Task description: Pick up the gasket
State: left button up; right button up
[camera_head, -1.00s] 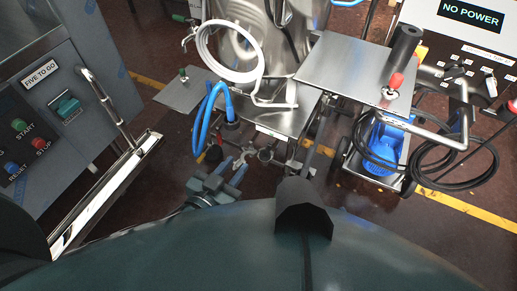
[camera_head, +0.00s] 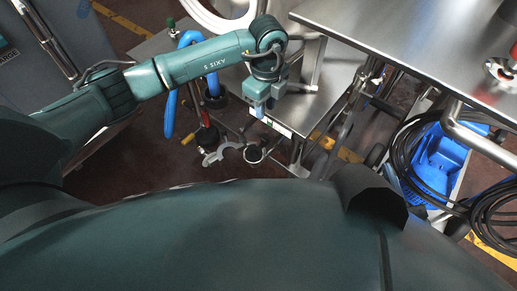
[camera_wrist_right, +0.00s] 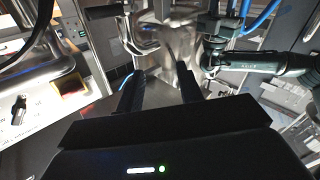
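My left gripper (camera_head: 260,108) points down over the near edge of the small steel cart shelf (camera_head: 305,110). Its fingers are seen nearly edge-on, so I cannot tell how far apart they are. No thing shows clearly between them. Just below and nearer to me hang a small dark-edged ring (camera_head: 254,153) and a pale open clamp (camera_head: 224,153). I cannot tell for sure whether the ring is the gasket. In the right wrist view, my right gripper (camera_wrist_right: 160,88) has two black fingers well apart with nothing between them. It is not in the head view.
A larger steel table (camera_head: 400,35) stands at the upper right. A blue bin (camera_head: 438,160) and coiled black hoses (camera_head: 500,215) are below it. A blue hose (camera_head: 171,110) loops behind my left forearm. A white hose coil (camera_head: 215,18) is at the top.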

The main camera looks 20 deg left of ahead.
pick_arm(q)
notch_tip(320, 180, down, 6)
jog(key=shift+s+f+b, duration=0.1)
jog(key=shift+s+b, duration=0.05)
jog(key=shift+b, duration=0.75)
jog(key=shift+f, duration=0.55)
jog(key=f+b, duration=0.2)
jog(key=f, duration=0.3)
jog(key=shift+d+b, duration=0.2)
jog(key=shift+b, duration=0.2)
jog(key=shift+f, duration=0.15)
pick_arm(e)
jog(key=shift+s+a+t+y, duration=0.1)
jog(key=shift+a+t+y, duration=0.4)
jog(key=shift+y, duration=0.4)
pick_arm(q)
grip_shut()
pick_arm(e)
jog(key=shift+a, duration=0.15)
